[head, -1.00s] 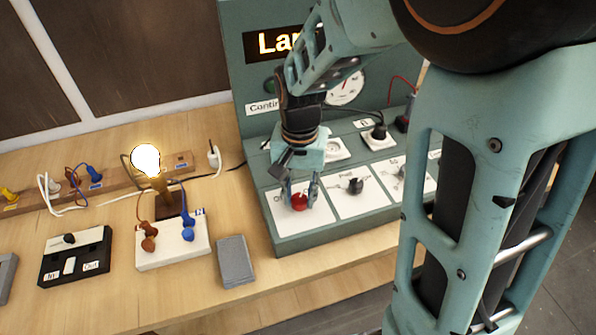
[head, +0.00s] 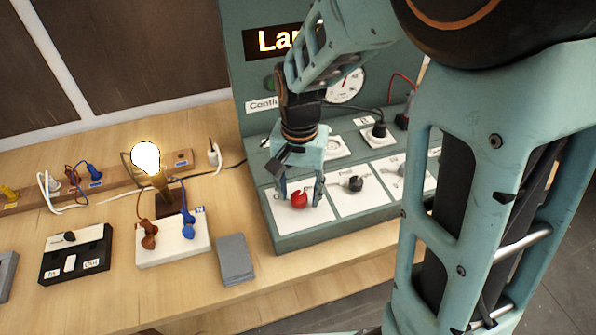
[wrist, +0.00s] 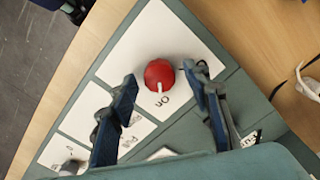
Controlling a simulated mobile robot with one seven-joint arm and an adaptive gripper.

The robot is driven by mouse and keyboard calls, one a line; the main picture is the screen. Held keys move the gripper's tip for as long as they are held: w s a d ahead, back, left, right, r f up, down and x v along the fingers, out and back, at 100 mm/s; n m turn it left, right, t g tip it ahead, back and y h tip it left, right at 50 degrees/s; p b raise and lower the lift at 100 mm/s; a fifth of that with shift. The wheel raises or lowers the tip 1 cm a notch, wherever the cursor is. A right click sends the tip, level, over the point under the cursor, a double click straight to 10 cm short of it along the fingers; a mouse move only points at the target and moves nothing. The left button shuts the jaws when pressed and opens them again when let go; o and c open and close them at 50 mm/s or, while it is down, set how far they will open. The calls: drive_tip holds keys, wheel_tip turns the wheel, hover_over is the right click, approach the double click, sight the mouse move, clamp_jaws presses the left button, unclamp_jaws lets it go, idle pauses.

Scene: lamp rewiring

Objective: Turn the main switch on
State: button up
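The main switch is a red round knob (head: 299,199) on a white plate at the front left of the green panel. In the wrist view the knob (wrist: 159,74) has a white mark pointing toward the word "On". My gripper (head: 301,196) is above the plate, its fingers spread on either side of the knob. In the wrist view the gripper (wrist: 165,80) is open, with clear gaps between both fingers and the knob. The lamp bulb (head: 145,158) on its stand is lit.
A black knob (head: 353,183) sits on the plate to the right. The green panel (head: 330,230) has a gauge (head: 346,85) and plugged cables. A grey block (head: 236,259), a white terminal block (head: 160,252) and a black switch box (head: 75,255) stand on the wooden table, left of the panel.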

sight(299, 196)
wheel_tip(299, 196, up, 12)
idle(0.6)
